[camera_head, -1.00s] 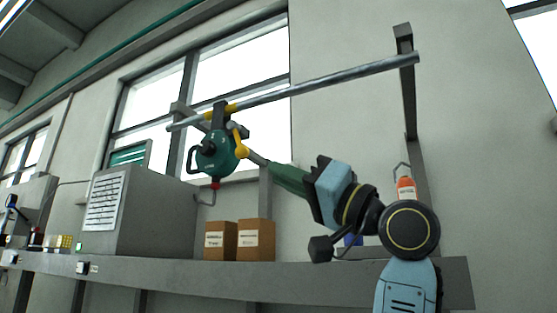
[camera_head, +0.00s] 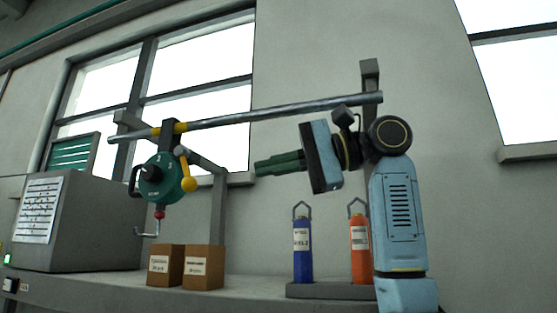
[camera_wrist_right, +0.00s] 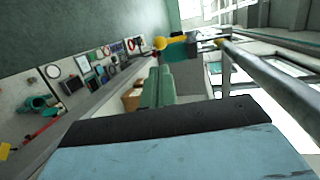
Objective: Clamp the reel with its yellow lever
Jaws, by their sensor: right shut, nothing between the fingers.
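The green reel (camera_head: 158,180) hangs from the grey rail (camera_head: 240,116) at a yellow collar (camera_head: 180,128). Its yellow lever (camera_head: 188,172) points down along the reel's right side and ends in a ball. In the right wrist view the lever (camera_wrist_right: 174,42) shows beyond the fingertips, with the reel partly hidden. My right gripper (camera_head: 257,167), with green fingers, is shut and empty. It points left at about the lever's height, with a clear gap to it. Its fingers also show in the right wrist view (camera_wrist_right: 160,80). My left gripper is out of view.
Two brown boxes (camera_head: 165,265) (camera_head: 204,267) stand on the shelf below the reel. A blue bottle (camera_head: 302,250) and an orange bottle (camera_head: 360,247) stand on a base at right. A grey cabinet (camera_head: 90,225) is at left. The rail runs above my gripper.

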